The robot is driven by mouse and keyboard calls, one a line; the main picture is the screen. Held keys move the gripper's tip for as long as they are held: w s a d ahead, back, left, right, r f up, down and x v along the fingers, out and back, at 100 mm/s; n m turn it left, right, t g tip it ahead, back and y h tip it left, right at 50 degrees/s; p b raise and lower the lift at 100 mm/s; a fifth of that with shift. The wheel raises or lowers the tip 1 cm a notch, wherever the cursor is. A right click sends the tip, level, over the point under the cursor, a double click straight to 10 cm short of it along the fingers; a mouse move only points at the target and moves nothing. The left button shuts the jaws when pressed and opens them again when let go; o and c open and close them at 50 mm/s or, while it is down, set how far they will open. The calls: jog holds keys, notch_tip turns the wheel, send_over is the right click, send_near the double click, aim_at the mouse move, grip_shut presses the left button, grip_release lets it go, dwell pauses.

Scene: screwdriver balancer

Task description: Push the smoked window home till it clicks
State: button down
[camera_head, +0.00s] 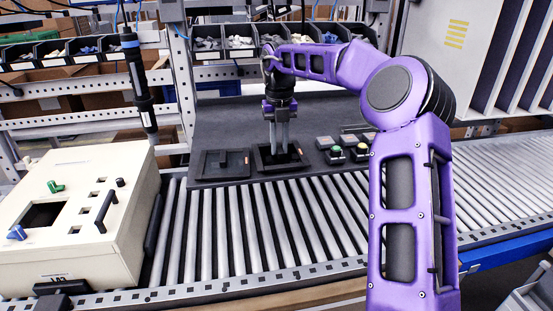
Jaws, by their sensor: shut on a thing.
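My gripper (280,142) points down over a dark square frame (300,164) on the grey mat. Its fingers are close together, shut on a dark piece low in the frame. This seems to be the smoked window, but the fingers and the dark frame hide its outline. A cream box (108,235) stands at the left with a dark square opening (42,215) in its sloped top. I cannot tell whether that opening holds a pane.
A second dark square tray (222,163) lies left of my gripper. A black tool (139,88) hangs above the box. The front rollers (250,230) are clear.

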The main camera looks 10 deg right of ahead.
aim_at(279, 148)
jog(key=shift+r, duration=2.5)
